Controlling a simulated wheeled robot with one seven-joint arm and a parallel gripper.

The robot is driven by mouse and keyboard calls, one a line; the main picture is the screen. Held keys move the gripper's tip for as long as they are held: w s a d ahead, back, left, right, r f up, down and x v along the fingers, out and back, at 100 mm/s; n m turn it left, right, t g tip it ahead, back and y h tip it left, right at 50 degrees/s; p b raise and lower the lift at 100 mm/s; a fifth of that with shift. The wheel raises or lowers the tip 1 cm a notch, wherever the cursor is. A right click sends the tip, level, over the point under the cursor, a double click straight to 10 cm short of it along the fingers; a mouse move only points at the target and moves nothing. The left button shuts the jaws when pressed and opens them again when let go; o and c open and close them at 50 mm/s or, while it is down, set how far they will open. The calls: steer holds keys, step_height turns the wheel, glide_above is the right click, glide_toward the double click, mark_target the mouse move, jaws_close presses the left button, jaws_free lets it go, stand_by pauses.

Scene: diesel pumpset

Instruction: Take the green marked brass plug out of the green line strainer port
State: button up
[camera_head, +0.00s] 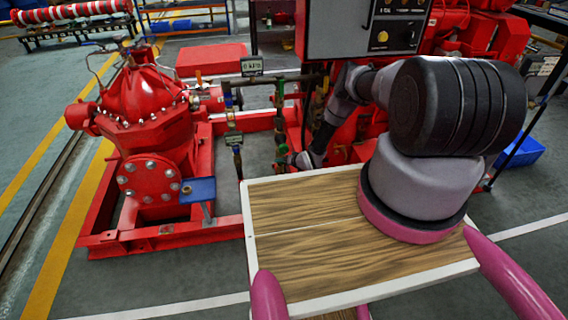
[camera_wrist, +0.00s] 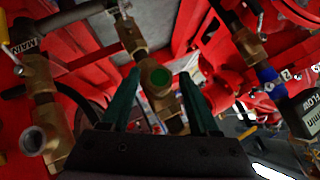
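The green marked brass plug (camera_wrist: 160,77) shows in the wrist view as a round green face on a brass strainer body (camera_wrist: 151,62). My gripper (camera_wrist: 160,74) is open, with one dark teal finger on each side of the plug in the picture. I cannot tell whether the fingers touch it or how much depth separates them. In the head view my gripper (camera_head: 299,160) is at the pipework behind the wooden tabletop. The plug itself is too small to make out there.
In the wrist view, a brass fitting with an open round port (camera_wrist: 33,139) is at left, and a brass valve with a blue band (camera_wrist: 266,74) is at right. Red frame members surround the pipes. The wooden tabletop (camera_head: 300,220) is bare at left.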

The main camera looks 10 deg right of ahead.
steer(key=shift+d, duration=0.1)
steer(key=m+y, duration=0.1)
steer(key=y, duration=0.1)
steer(key=m+t+y, duration=0.1)
steer(key=m+y, duration=0.1)
steer(key=shift+d+f, duration=0.15)
steer(key=shift+f, duration=0.05)
stand_by(0.6)
